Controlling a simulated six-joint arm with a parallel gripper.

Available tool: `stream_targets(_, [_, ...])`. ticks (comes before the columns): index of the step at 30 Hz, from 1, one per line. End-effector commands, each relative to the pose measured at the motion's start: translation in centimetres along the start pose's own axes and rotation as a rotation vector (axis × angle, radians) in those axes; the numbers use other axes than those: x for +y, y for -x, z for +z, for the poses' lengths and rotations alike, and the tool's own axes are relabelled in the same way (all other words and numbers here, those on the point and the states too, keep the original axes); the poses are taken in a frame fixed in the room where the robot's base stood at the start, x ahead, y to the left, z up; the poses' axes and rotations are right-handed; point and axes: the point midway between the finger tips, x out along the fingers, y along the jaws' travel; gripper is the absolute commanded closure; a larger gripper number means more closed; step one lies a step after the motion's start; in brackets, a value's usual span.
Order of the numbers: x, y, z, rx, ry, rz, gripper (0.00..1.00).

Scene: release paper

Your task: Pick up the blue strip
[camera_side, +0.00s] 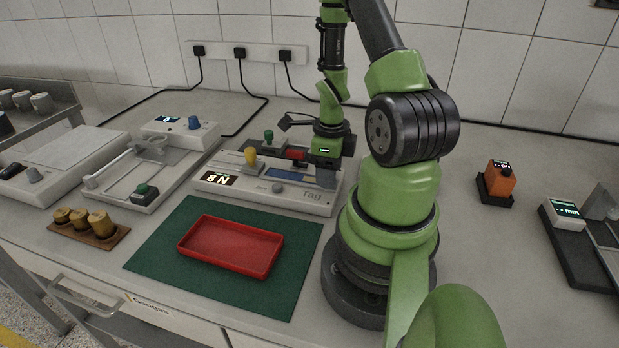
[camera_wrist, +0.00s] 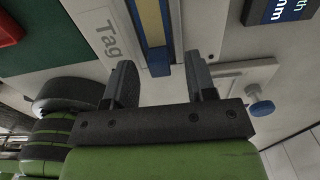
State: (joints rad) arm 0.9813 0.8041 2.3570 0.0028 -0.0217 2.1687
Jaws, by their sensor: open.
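The blue strip (camera_side: 290,177) lies along the bed of the white tester marked "Tag" (camera_side: 318,207) in the side view. In the wrist view a yellow band (camera_wrist: 151,22) lies along it, with blue showing at its edges and a blue end (camera_wrist: 158,62) near my fingertips. My gripper (camera_wrist: 160,75) is open, with one finger on each side of that blue end and a visible gap to each. In the side view my gripper (camera_side: 325,165) is over the right part of the tester. Whether the fingertips reach down to the strip's level cannot be told.
A red tray (camera_side: 232,262) sits on a green mat (camera_side: 150,258) in front of the tester. A rack with brass weights (camera_side: 88,236) stands left of the mat. An orange device (camera_side: 497,180) is at right. Bare bench lies between my base and that device.

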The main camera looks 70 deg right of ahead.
Motion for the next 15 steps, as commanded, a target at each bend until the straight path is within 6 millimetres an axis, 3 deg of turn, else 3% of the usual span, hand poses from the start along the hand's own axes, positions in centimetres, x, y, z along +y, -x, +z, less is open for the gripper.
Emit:
stream_targets(10, [0.01, -0.63, 0.02, 0.0, 0.0, 0.0, 0.51])
stream_targets(15, [0.01, -0.62, 0.02, 0.0, 0.0, 0.0, 0.9])
